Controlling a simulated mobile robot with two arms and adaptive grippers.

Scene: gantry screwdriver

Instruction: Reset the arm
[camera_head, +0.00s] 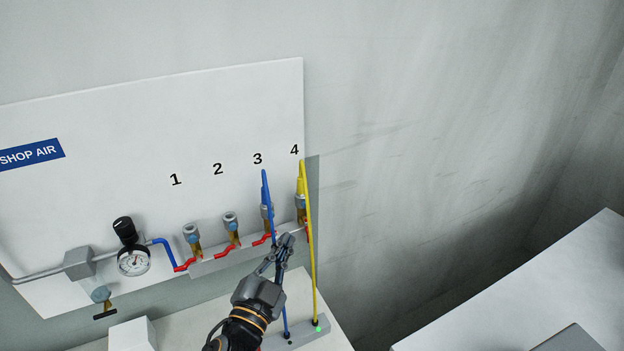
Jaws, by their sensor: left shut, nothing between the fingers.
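My left gripper (284,247) is in front of the air manifold (225,258), near outlets 3 and 4. Its fingers are shut with nothing seen between them. It overlaps the blue hose (266,195) in the picture; I cannot tell whether they touch. The blue hose runs from the outlet under number 3 down behind my gripper. My right gripper is not in view.
The white SHOP AIR panel (110,190) carries a gauge (133,262) and free outlets 1 (192,237) and 2 (231,226). A white box (132,335) stands at the lower left. A light table (530,285) is at the right, with open room between.

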